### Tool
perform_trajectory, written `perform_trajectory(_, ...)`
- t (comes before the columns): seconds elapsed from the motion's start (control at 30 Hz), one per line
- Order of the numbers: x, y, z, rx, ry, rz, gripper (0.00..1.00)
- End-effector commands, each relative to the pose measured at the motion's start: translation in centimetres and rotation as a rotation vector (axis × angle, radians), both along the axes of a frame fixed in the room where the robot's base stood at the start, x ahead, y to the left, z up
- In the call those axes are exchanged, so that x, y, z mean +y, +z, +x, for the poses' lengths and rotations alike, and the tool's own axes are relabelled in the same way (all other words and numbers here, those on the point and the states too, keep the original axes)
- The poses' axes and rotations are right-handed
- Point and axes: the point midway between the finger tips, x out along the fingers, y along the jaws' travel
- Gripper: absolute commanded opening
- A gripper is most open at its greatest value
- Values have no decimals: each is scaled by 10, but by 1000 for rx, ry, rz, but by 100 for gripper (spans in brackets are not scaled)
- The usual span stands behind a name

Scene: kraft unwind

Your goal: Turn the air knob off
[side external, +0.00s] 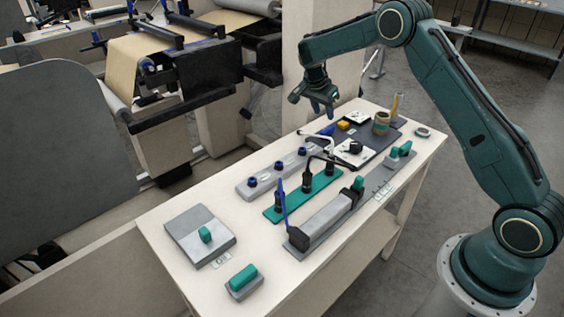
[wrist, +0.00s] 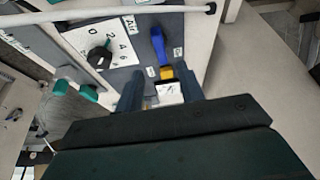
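The air knob (wrist: 98,57) is a dark knob with a green part, on a white dial plate (wrist: 73,41) numbered 0, 2, 4 and 6 beside an "Air" label (wrist: 128,21). My gripper (side external: 321,107) hangs above the panel's far side, apart from the knob. In the wrist view its two fingers (wrist: 161,95) are spread with empty space between them, and the knob is left of and beyond them.
A blue handle with a yellow block (wrist: 165,72) stands beside the dial. A white curved rod (side external: 324,135) passes near the panel. A cup (side external: 381,124) stands at the panel's far end.

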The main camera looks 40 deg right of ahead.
Motion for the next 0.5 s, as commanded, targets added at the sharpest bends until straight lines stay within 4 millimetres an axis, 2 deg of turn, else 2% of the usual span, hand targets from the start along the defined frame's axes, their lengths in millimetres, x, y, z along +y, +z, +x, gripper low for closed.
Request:
perform_trajectory(0.2,13,30,0,-2,0,-1,38)
perform_trajectory(0.5,19,45,-1,0,0,0,38)
